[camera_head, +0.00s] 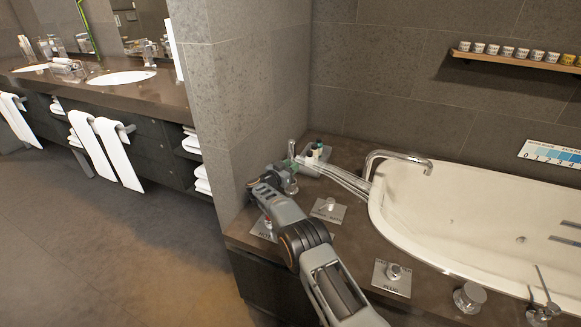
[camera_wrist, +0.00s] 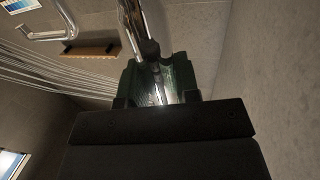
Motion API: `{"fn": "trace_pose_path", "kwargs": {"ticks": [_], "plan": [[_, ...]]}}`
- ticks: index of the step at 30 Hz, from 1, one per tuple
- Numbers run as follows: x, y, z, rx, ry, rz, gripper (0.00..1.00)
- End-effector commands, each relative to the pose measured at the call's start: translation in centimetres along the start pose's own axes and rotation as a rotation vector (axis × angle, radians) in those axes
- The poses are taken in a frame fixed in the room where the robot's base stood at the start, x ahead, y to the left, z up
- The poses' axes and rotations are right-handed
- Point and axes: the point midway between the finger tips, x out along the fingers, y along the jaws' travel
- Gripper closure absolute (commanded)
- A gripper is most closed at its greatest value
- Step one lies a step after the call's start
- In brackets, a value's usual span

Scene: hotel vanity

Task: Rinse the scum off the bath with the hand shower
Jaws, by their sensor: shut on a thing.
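My gripper (camera_head: 284,170) is shut on the chrome hand shower (camera_head: 291,149), over the deck at the left end of the bath. The shower's handle (camera_wrist: 150,45) stands between my green fingers in the wrist view. Water jets (camera_head: 342,181) run from the shower to the right, toward the near-left rim of the white bath (camera_head: 455,205). In the wrist view the water (camera_wrist: 50,70) streams off to the left. I cannot make out any scum on the part of the bath that shows. The far right of the bath is out of frame.
A chrome spout (camera_head: 400,157) arches over the bath's left end. Knobs on plates, including one marked PLUG (camera_head: 392,278), stand on the brown deck. Small bottles (camera_head: 316,153) stand behind my gripper. A shelf of cups (camera_head: 515,60) hangs above. A sink counter is at left.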

Motion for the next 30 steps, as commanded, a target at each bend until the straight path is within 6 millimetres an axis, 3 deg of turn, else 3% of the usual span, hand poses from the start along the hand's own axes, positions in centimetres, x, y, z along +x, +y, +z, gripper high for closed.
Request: {"fn": "trace_pose_path", "kwargs": {"ticks": [13,14,15,22,30], "plan": [[0.01,-0.01,0.16,0.001,0.001,0.000,1.00],[0.01,-0.01,0.17,0.001,0.001,0.000,0.68],[0.01,-0.01,0.16,0.001,0.001,0.000,0.64],[0.00,-0.01,0.20,0.001,0.001,0.000,0.42],[-0.11,-0.02,0.28,0.000,-0.001,0.000,0.41]]}}
